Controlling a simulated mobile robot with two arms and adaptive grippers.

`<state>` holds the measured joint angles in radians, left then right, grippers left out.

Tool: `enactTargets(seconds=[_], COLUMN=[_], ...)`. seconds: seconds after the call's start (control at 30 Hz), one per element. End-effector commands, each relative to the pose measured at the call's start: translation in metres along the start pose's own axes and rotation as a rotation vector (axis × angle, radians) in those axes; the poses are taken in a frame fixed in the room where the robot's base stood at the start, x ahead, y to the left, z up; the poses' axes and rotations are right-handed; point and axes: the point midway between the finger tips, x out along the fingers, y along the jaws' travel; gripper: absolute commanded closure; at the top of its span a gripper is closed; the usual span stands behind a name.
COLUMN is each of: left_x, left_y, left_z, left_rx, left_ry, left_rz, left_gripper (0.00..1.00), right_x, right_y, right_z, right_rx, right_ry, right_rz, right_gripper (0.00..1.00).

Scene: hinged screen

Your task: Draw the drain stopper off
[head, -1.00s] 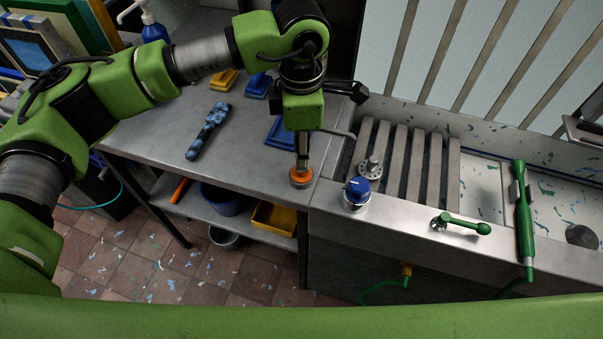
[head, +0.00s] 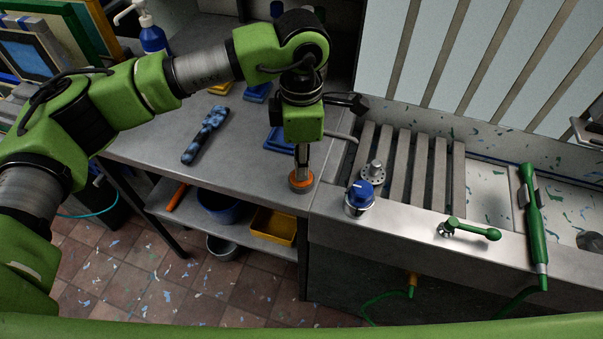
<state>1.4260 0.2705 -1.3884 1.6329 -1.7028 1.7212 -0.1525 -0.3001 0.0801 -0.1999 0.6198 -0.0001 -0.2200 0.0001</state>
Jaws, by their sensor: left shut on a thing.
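My left gripper (head: 302,168) points straight down at the front right corner of the grey worktable, beside the sink. It is shut on a round orange piece with a darker base (head: 301,182), which I take to be the drain stopper. The piece is at the table top; I cannot tell whether it touches it. A dark round drain (head: 588,241) shows in the sink basin at the right edge of the view, partly cut off. My right gripper is not in view.
A green spray wand (head: 533,222) lies across the basin at the right. A slatted rack (head: 427,175) covers the left basin. A blue-black tool (head: 206,136) lies on the table.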

Motion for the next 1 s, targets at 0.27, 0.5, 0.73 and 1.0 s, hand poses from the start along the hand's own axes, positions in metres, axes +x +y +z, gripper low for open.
enactTargets(seconds=[0.27,0.5,0.73,1.0], left_x=[-0.006,-0.012,-0.031,-0.052], left_y=[0.000,0.000,0.000,0.000], left_z=[0.000,0.000,0.000,0.000], left_rx=[0.000,0.000,0.000,0.000], left_ry=[0.000,0.000,0.000,-0.001], left_rz=[0.001,0.001,0.001,0.001], left_gripper=[1.00,1.00,1.00,1.00], right_x=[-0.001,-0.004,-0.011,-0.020], right_y=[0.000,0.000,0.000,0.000], right_z=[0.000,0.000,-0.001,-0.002], right_rx=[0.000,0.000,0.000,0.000], right_ry=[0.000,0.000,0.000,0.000], right_rz=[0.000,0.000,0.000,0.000], right_gripper=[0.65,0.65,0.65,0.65])
